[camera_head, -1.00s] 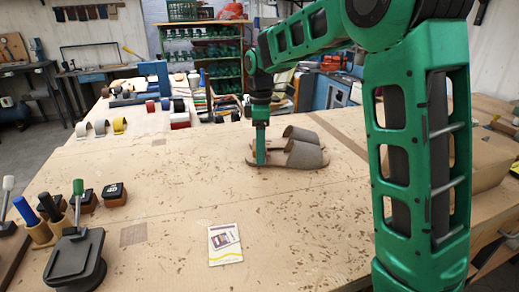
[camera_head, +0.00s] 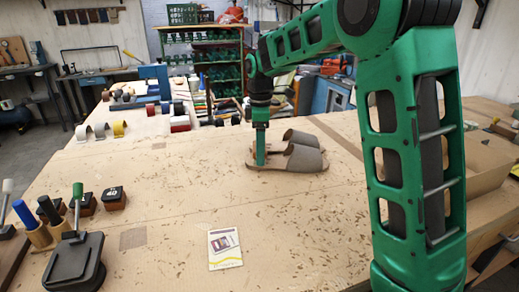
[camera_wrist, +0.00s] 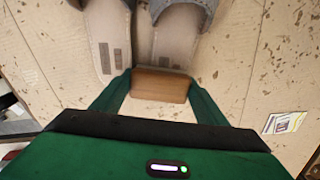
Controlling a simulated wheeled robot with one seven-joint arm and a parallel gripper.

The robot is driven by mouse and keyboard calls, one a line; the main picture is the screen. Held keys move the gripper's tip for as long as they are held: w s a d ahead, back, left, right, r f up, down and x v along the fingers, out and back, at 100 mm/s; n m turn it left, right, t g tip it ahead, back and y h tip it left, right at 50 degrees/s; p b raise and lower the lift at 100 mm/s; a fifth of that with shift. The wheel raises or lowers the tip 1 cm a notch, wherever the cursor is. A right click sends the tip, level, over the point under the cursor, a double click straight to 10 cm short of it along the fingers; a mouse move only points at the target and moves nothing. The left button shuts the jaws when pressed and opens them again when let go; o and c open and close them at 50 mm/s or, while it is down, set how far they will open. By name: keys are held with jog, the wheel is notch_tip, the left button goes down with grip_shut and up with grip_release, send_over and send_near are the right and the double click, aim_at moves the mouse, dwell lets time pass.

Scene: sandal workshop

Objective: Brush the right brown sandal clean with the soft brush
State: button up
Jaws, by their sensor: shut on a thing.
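Two sandals with grey-brown straps and pale footbeds lie side by side on the workbench. In the wrist view, the right sandal (camera_wrist: 178,38) has its strap at the top edge and its open heel end towards my gripper (camera_wrist: 160,92). The other sandal (camera_wrist: 107,32) is to its left. My gripper is shut on the brush, whose wooden block (camera_wrist: 160,84) overlaps the right sandal's heel end. Its bristles are hidden, so contact is unclear. In the head view, my gripper (camera_head: 260,150) points down at the heel end of the nearer sandal (camera_head: 305,159).
The workbench (camera_head: 170,205) is wide and mostly clear, strewn with brown flecks. A small card (camera_head: 224,247) lies in front. Handled tools, small dark-topped blocks (camera_head: 114,197) and a black stand (camera_head: 75,265) are at left. Rolls of tape (camera_head: 180,120) stand further back.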

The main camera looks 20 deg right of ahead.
jog(key=shift+s+a, duration=0.2)
jog(key=shift+s, duration=0.4)
jog(key=shift+s+a, duration=0.2)
jog(key=shift+s, duration=0.4)
jog(key=shift+w+d, duration=0.25)
jog(key=shift+w, duration=0.4)
jog(key=shift+w+d, duration=0.2)
jog(key=shift+w, duration=0.4)
jog(key=shift+s, duration=0.1)
jog(key=shift+s+a+f, duration=0.1)
jog(key=shift+s+a, duration=0.15)
jog(key=shift+s, duration=0.35)
jog(key=shift+s+a, duration=0.2)
jog(key=shift+s, duration=0.4)
jog(key=shift+r, duration=4.05)
